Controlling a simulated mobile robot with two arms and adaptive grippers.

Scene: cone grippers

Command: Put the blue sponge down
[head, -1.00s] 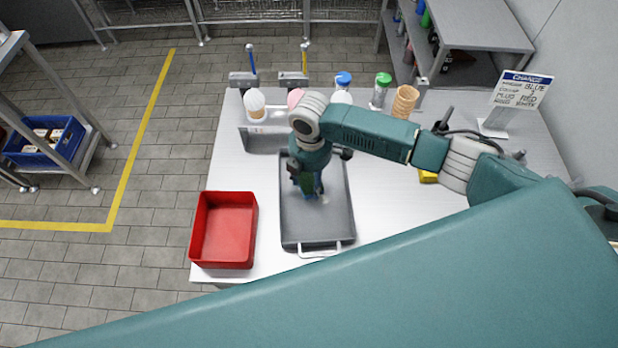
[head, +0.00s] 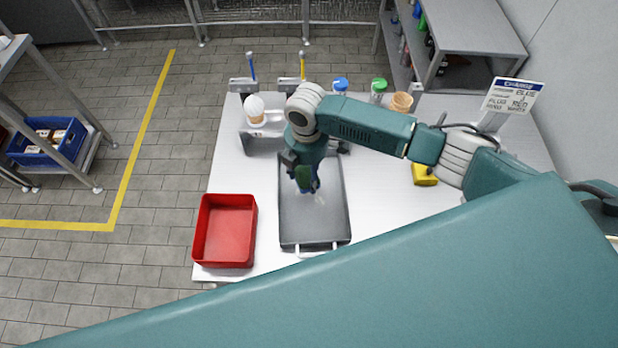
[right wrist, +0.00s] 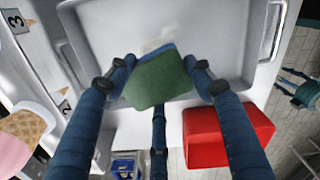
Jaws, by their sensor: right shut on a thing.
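The blue sponge, with a green scouring face, is held in my right gripper (head: 306,184). In the right wrist view the green face of the sponge (right wrist: 160,82) shows between the two fingers, with a thin blue edge at its far side. The right gripper points down over the grey tray (head: 318,222). I cannot tell whether the sponge touches the tray floor. A pale smudge (right wrist: 151,47) lies on the tray beside the sponge.
A red bin (head: 225,232) stands left of the tray. A yellow sponge (head: 424,175) lies right, near my forearm. An ice-cream holder (head: 262,142), cones (head: 401,103) and capped bottles stand behind. A sign (head: 514,95) is at back right.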

